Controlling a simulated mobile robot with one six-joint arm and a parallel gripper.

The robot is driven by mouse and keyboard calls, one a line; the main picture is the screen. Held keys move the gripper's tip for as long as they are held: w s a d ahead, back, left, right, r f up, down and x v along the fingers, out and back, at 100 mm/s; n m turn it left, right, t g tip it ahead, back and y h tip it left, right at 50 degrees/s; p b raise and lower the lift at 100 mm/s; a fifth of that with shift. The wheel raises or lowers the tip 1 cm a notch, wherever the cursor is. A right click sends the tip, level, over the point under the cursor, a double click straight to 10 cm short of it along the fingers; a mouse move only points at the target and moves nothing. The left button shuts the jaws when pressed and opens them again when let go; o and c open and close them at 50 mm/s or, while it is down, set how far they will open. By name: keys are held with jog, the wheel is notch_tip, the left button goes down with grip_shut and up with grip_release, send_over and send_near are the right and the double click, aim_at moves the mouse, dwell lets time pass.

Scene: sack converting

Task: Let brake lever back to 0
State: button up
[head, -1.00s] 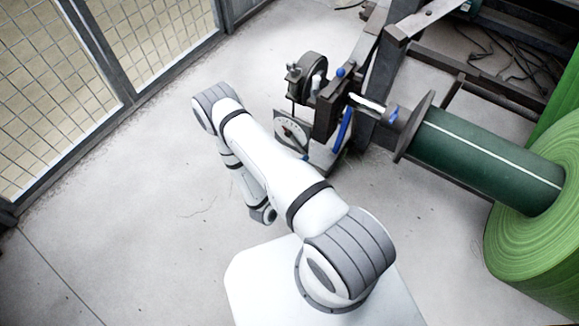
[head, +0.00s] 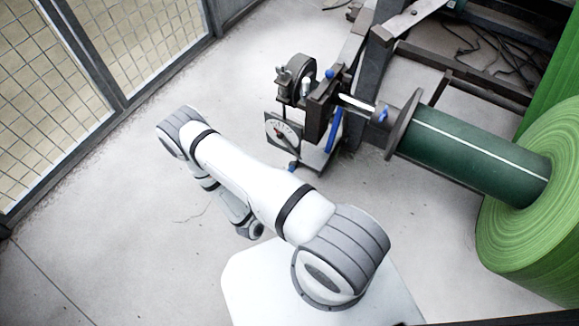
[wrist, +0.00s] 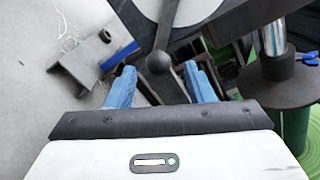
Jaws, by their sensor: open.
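The brake's white dial (head: 273,126) stands upright at the near end of the machine, with a dark lever across its face. I cannot read the marks on the scale. In the wrist view the dial (wrist: 182,12) is cut off at the top edge. The dark lever comes down from it to a round black knob (wrist: 158,62). My gripper (wrist: 156,78) is open, its blue fingers on either side of the knob with gaps showing. I cannot tell whether the knob lies fully at fingertip depth. In the head view my arm hides most of the gripper.
A green roll (head: 535,215) on a dark green core (head: 465,150) fills the right side, with a round flange (head: 404,124) at its near end. The machine frame (head: 385,70) stands behind the dial. A mesh fence (head: 130,50) runs along the left. Floor between is clear.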

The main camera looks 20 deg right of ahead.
jog(key=shift+v, duration=1.6)
jog(key=d+r+m+g+y+p, duration=0.15)
jog(key=r+m+g+p, duration=0.7)
jog(key=r, duration=0.85)
jog(key=d+r+m+g+p, duration=0.2)
jog(key=r+m+g+p, duration=0.25)
jog(key=r+m, duration=1.05)
jog(key=s+a+r+m+t+y+p, duration=0.1)
jog(key=s+r+m+y+p, duration=0.2)
jog(key=r, duration=0.9)
jog(key=s+a+r+m+t+y+p, duration=0.2)
jog(key=r+m+y+p, duration=0.3)
jog(key=r, duration=0.8)
jog(key=s+a+r+m+t+y+p, duration=0.2)
jog(key=s+r+m+y+p, duration=0.2)
jog(key=r, duration=0.9)
jog(key=shift+m+y+p, duration=0.55)
jog(key=shift+m+p, duration=0.55)
jog(key=shift+m, duration=0.15)
jog(key=shift+s+a, duration=0.1)
jog(key=shift+a, duration=0.05)
